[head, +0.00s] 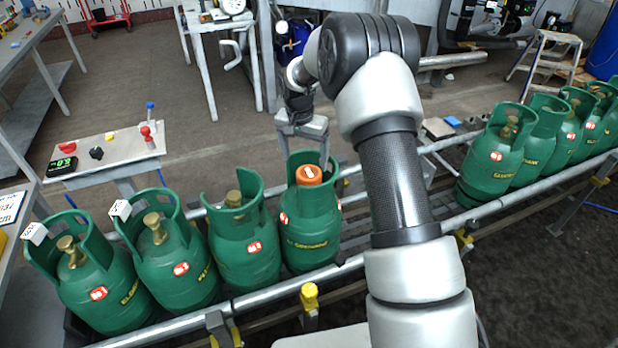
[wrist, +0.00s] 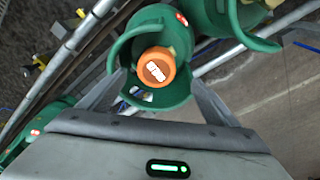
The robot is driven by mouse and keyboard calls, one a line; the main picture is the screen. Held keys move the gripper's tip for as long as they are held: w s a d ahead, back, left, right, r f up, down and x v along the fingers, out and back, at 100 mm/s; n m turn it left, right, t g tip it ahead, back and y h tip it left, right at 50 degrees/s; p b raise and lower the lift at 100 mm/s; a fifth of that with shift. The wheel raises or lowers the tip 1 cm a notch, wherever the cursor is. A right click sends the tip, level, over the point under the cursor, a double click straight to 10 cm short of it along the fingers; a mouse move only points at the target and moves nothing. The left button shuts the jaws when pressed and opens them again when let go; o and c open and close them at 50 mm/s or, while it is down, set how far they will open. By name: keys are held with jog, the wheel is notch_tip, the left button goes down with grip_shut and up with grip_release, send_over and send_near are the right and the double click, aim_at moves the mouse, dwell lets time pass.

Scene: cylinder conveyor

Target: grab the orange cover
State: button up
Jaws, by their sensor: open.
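The orange cover (head: 309,175) sits on top of a green gas cylinder (head: 312,228), inside its raised collar, with a white label on its top. In the wrist view the orange cover (wrist: 157,68) shows near the upper middle, ringed by the green collar. My gripper (head: 303,138) is open and empty, above and at the far side of this cylinder's collar. In the wrist view my gripper's (wrist: 160,84) two fingers stand apart to the left and right of the collar. The cover appears between them; I cannot tell any contact.
Several green cylinders with bare brass valves stand in the conveyor row, including a neighbour (head: 245,240) close on the left. More cylinders (head: 492,160) stand at the right. A conveyor rail (head: 460,220) runs along the front. A small control table (head: 110,150) stands at the left.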

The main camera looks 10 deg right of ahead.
aim_at(309, 172)
jog(key=f, duration=0.2)
jog(key=d+f, duration=0.1)
jog(key=f, duration=0.2)
jog(key=w+f, duration=0.1)
jog(key=f, duration=0.1)
jog(key=shift+d+f+b, duration=0.25)
jog(key=shift+b, duration=0.05)
jog(key=c, duration=1.1)
